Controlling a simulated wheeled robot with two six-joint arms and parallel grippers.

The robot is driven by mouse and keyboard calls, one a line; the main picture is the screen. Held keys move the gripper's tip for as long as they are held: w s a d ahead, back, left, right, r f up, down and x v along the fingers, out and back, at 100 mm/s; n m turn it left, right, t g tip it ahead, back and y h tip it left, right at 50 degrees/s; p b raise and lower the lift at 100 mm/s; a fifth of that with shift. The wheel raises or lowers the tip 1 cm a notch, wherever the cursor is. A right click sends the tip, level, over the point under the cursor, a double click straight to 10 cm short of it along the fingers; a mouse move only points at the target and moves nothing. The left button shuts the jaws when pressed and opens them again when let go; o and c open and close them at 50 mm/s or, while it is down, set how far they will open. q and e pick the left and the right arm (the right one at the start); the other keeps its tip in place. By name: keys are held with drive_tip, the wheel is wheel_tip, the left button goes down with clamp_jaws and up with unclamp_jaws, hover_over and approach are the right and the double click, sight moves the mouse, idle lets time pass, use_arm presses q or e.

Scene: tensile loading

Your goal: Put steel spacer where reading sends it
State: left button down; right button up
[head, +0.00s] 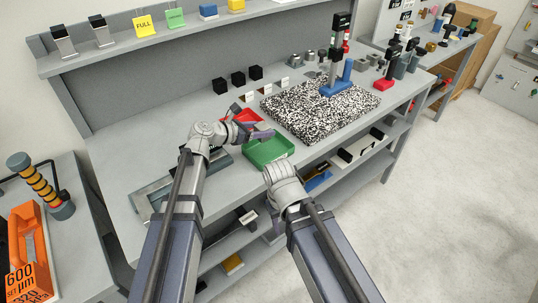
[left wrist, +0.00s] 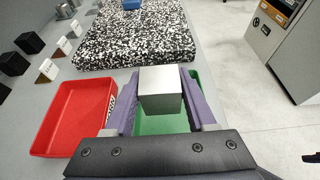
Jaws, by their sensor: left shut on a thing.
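The steel spacer (left wrist: 160,88) is a plain grey metal block between the fingers of my left gripper (left wrist: 160,98) in the left wrist view. In the head view my left gripper (head: 262,134) is above the bench near the red and green trays; the spacer cannot be made out there. The green tray (head: 270,153) is under the gripper and also shows behind the spacer in the left wrist view (left wrist: 196,88). The red tray (head: 246,116) lies beside it, left of the gripper in the left wrist view (left wrist: 76,117). My right gripper's fingers do not show.
A black-and-white speckled plate (head: 310,112) lies behind the trays, with a blue-based stand (head: 337,87) on it. Several black cubes (head: 238,78) and small cards stand at the back. An orange device (head: 30,252) at lower left shows "600 µm"; its other text is partly cut off.

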use_arm(q)
drive_tip(key=shift+c, duration=0.7)
unclamp_jaws()
drive_tip(key=shift+s, duration=0.1)
drive_tip(key=p+v, duration=0.2)
drive_tip(key=v, duration=0.4)
drive_tip(key=shift+s+a+r+p, duration=0.2)
drive_tip(key=shift+a+p, duration=0.05)
drive_tip(key=shift+p, duration=0.15)
drive_tip(key=shift+s+a+r, duration=0.15)
drive_tip(key=shift+s+a, duration=0.1)
drive_tip(key=shift+a, duration=0.2)
